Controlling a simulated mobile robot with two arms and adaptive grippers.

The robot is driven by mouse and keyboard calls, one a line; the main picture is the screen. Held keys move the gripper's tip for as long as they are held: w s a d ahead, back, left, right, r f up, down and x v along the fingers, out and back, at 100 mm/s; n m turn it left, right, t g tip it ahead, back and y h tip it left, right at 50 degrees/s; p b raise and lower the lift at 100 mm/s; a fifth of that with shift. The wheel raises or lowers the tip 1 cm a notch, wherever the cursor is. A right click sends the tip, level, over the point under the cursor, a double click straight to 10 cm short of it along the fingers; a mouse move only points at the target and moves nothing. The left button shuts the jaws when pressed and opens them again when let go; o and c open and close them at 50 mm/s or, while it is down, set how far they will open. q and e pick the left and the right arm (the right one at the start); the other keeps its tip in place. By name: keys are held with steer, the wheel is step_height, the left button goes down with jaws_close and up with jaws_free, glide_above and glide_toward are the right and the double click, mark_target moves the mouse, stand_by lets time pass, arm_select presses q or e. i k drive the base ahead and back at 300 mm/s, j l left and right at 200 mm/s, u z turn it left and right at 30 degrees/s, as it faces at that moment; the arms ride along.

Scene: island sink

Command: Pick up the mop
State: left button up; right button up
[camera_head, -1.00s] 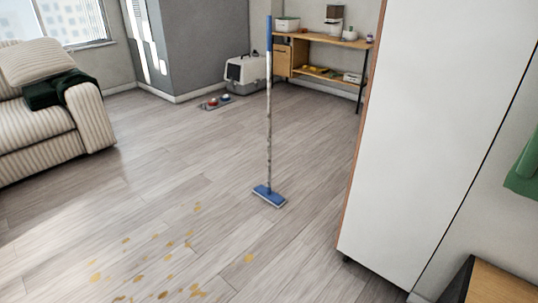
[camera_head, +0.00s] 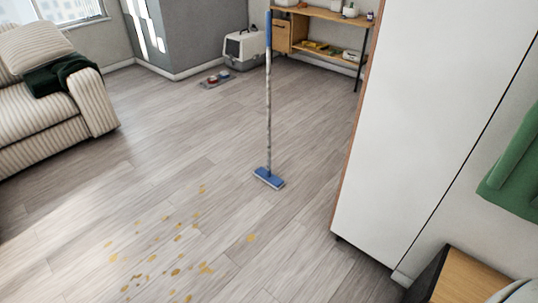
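The mop (camera_head: 268,115) stands upright on the wooden floor in the middle of the view. It has a long thin handle with a blue top part, a pale lower shaft and a flat blue head (camera_head: 269,178) resting on the floor. Nothing touches the mop that I can see. Neither of my grippers shows in the view.
Yellow-brown stains (camera_head: 175,240) spot the floor in front. A striped sofa (camera_head: 45,115) stands at left, a tall white cabinet (camera_head: 430,120) at right. A pet carrier (camera_head: 244,48), bowls (camera_head: 215,79) and a wooden shelf (camera_head: 325,50) are behind. The floor around the mop is clear.

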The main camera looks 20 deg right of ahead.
mark_target(265, 175)
steer(key=i+z, duration=0.1)
steer(key=i, duration=0.75)
steer(key=i+j+z, duration=0.15)
steer(key=i, duration=0.65)
